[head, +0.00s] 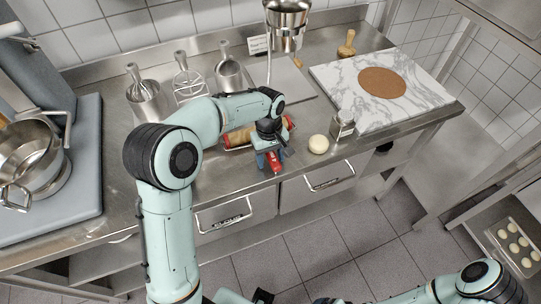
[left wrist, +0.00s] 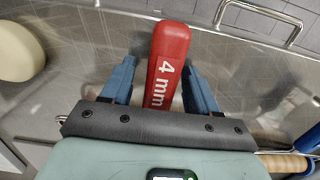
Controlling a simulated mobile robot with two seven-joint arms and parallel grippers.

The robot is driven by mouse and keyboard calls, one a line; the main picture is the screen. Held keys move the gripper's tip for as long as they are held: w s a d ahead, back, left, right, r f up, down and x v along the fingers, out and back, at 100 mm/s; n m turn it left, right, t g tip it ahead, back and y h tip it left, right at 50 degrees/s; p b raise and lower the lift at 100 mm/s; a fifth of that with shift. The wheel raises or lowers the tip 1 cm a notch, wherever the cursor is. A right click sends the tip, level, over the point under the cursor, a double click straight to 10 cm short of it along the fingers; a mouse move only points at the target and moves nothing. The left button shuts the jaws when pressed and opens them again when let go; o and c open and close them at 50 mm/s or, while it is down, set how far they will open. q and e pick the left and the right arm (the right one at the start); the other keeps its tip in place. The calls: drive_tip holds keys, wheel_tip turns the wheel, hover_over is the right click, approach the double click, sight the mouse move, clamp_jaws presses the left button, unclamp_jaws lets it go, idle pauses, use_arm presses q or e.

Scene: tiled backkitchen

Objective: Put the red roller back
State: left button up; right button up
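A red handle marked "4 mm" (left wrist: 168,60) lies between the two blue fingers of my left gripper (left wrist: 160,68). A gap shows beside the left finger; the handle is close to the right one. In the head view, the red handle (head: 274,163) shows at my left gripper (head: 268,160), low over the counter's front part. Its far end is hidden by the gripper. A wooden roller with red near its ends (head: 239,137) lies behind the gripper, partly hidden. I cannot tell whether the handle belongs to it. My right gripper is not clearly visible.
A pale dough ball (head: 318,144) and a glass jar (head: 342,124) stand right of the gripper. A marble board (head: 420,95) with a brown disc is at the right. Metal utensil holders (head: 146,98) stand behind at left. A pot (head: 30,157) is far left.

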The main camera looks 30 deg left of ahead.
use_arm(q)
drive_tip(key=shift+r, duration=0.1)
drive_tip(key=shift+r, duration=0.25)
wheel_tip(320, 180, up, 12)
drive_tip(key=p, duration=0.2)
drive_tip(key=shift+w+a, duration=0.3)
drive_tip(key=shift+a, duration=0.05)
use_arm(e)
drive_tip(key=w+r, duration=0.2)
drive_tip(key=shift+r, duration=0.3)
use_arm(q)
drive_tip(key=shift+f, duration=0.15)
